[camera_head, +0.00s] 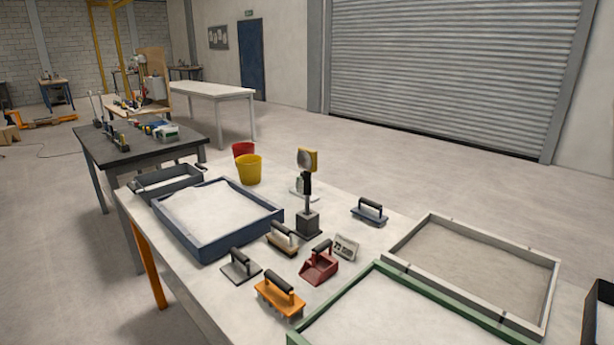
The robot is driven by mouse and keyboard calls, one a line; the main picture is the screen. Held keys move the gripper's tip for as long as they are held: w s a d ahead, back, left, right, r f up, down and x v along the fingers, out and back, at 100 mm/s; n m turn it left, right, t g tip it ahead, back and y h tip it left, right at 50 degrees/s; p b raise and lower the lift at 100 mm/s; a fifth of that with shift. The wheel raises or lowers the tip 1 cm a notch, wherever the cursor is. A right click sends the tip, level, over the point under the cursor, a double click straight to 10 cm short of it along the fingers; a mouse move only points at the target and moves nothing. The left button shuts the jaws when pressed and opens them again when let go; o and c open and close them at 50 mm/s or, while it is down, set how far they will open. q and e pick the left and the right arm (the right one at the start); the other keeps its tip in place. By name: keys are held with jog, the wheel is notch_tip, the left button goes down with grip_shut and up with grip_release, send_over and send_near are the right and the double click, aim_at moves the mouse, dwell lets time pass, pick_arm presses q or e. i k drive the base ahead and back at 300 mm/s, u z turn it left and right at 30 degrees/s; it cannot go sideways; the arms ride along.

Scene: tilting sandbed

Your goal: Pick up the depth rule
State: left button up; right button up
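I cannot make out a clear depth rule among the tools on the pale table (365,237). A dark upright stand (308,222) with a yellow-edged round head (307,160) stands mid-table. Around it lie handled tools: a grey one (241,268), a tan one (283,240), an orange one (279,296), a red scoop-like one (318,266) and a blue-grey one (369,213). A small grey marked block (346,247) leans or lies beside the red one. Neither of my grippers is in view.
A blue-walled tray (204,246) of pale sand sits left. A green-framed tray (420,282) is at the front right, with a pale-framed sandbed (478,238) behind it. A yellow bucket (249,169), a red bucket (243,149) and a dark tray (168,182) are farther back.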

aim_at(306, 159)
jog(key=k, duration=0.5)
jog(key=u, duration=1.6)
jog(key=i, duration=2.7)
jog(key=z, duration=3)
